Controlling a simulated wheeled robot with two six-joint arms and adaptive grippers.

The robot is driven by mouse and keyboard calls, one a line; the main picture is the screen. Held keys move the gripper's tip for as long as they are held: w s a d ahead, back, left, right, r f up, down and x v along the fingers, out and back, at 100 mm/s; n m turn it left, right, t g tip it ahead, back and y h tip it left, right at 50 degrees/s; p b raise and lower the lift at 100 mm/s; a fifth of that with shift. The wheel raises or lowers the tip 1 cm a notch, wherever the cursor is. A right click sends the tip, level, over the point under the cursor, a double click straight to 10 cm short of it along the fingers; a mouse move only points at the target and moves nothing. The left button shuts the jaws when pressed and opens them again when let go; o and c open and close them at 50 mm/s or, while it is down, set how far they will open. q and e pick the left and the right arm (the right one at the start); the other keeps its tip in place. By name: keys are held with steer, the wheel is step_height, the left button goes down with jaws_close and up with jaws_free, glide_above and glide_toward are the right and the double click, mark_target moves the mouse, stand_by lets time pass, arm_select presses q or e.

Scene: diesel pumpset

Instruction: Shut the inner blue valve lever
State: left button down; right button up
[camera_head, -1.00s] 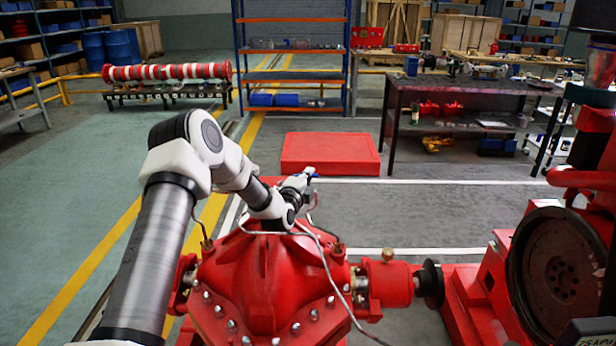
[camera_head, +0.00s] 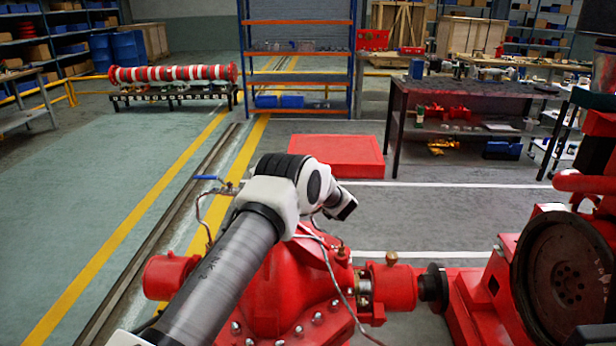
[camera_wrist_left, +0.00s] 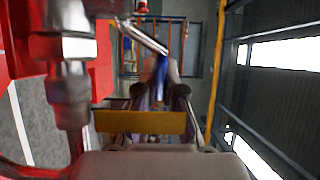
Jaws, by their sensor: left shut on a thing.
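In the left wrist view, a blue lever (camera_wrist_left: 161,78) lies between the two dark fingers of my left gripper (camera_wrist_left: 160,92), which is shut on it. A metal valve body and fittings (camera_wrist_left: 72,85) stand close at the left of that view. In the head view my left arm reaches over the red pump (camera_head: 290,290). Its wrist is bent to the right, and the fingers and the held lever cannot be made out there. Another blue lever (camera_head: 207,178) sticks out leftward from a small valve, left of my arm. My right gripper is not in view.
Thin pipes and a cable (camera_head: 335,268) run over the pump near my arm. A shaft coupling (camera_head: 432,286) and a big flywheel (camera_head: 560,273) are at the right. A low red block (camera_head: 335,155) lies on the floor beyond. The floor at the left is clear.

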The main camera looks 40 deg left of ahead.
arm_select(q)
steer(key=n+g+b, duration=0.1)
steer(key=a+n+g+y+b, duration=0.1)
steer(key=g, duration=0.1)
steer(key=shift+s+a+f+g, duration=0.1)
steer(key=shift+a+g, duration=0.15)
steer(key=shift+g, duration=0.05)
steer(key=shift+n, duration=0.3)
steer(key=c, duration=1.3)
jaws_free()
steer(key=shift+a, duration=0.1)
